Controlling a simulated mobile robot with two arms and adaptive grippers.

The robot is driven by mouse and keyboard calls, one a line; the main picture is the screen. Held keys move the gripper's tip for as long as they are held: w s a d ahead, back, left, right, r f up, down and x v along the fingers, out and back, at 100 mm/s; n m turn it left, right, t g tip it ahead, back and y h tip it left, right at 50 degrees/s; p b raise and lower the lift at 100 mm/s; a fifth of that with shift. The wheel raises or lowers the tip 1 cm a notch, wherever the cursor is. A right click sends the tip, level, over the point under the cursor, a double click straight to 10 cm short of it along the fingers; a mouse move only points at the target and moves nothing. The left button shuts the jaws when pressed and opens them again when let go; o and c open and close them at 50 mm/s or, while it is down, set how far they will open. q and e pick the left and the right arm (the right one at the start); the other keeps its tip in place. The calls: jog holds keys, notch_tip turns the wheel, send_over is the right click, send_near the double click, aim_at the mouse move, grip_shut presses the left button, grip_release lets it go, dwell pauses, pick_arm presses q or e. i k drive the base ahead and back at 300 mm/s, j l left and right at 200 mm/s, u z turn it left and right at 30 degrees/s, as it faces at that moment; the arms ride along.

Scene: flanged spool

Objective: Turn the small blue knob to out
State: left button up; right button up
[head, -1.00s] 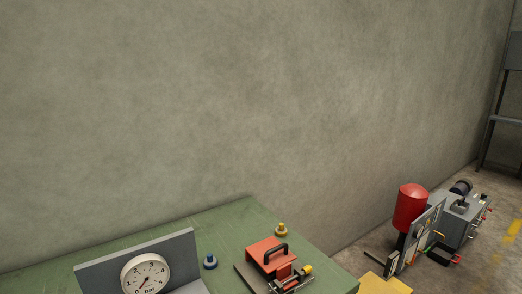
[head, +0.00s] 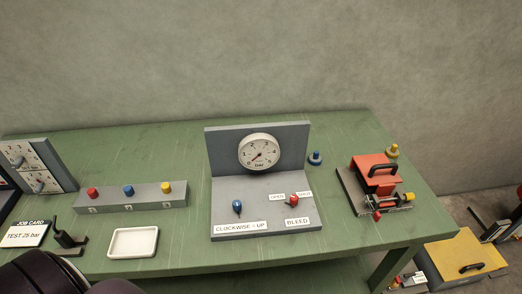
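A small blue knob (head: 237,207) is on the sloping base of a grey gauge panel (head: 226,156), above a label reading "CLOCKWISE = UP" (head: 241,227). Its pointer direction is too small to read surely. A round white bar gauge (head: 259,152) is on the upright plate. A red knob (head: 292,201) sits right of the blue one, near the labels "OPEN", "SHUT" and "BLEED" (head: 298,222). Neither of my grippers is in view; dark rounded parts of mine show at bottom left.
The green bench (head: 340,235) carries a white tray (head: 133,242), a black stand (head: 68,238), a job card reading "TEST 25 bar" (head: 24,236), a dial panel (head: 42,165) and a red clamped device (head: 377,176). A yellow-topped box (head: 465,257) stands right of the bench.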

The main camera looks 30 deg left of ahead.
aim_at(237, 206)
jog(key=u, duration=1.05)
